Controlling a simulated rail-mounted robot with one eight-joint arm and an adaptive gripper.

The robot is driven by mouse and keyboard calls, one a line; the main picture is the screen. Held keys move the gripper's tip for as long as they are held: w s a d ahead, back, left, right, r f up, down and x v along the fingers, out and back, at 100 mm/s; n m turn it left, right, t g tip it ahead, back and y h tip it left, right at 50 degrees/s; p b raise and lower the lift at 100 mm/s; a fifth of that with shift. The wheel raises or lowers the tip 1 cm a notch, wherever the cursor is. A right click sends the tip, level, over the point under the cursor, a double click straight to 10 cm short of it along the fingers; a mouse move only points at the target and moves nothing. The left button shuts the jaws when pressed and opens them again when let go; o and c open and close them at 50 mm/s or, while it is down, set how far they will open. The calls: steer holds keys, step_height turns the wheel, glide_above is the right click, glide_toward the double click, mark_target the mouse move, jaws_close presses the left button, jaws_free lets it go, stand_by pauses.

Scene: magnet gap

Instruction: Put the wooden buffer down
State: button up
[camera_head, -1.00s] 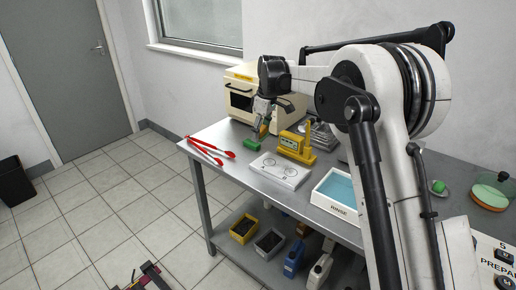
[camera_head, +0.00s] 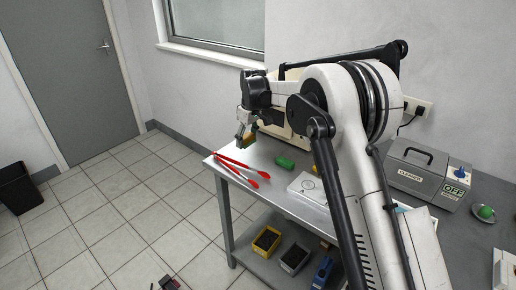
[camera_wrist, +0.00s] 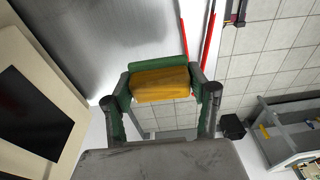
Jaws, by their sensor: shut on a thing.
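The wooden buffer (camera_wrist: 160,83) is a yellow-brown block between the fingers of my gripper (camera_wrist: 163,92) in the wrist view. The fingers press on its two ends. In the head view my gripper (camera_head: 246,133) holds it above the far left end of the metal table (camera_head: 262,150). A green bar (camera_wrist: 158,66) shows along the block's far side in the wrist view; I cannot tell whether it touches the block.
Red tongs (camera_head: 238,168) lie near the table's left edge, with tiled floor beyond. A white plate with circles (camera_head: 308,187) lies nearer me. A cream oven stands behind, partly hidden by my arm. A grey cleaner box (camera_head: 425,178) stands at right.

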glide_above(259, 153)
step_height(259, 153, down, 5)
steer(key=shift+r, duration=0.2)
steer(key=shift+f+p, duration=0.35)
steer(key=shift+f, duration=1.65)
steer(key=shift+d+f+b, duration=0.1)
steer(key=shift+f+b, duration=0.25)
steer(key=o, duration=1.5)
steer(key=shift+o, duration=0.2)
steer(key=shift+r, duration=0.15)
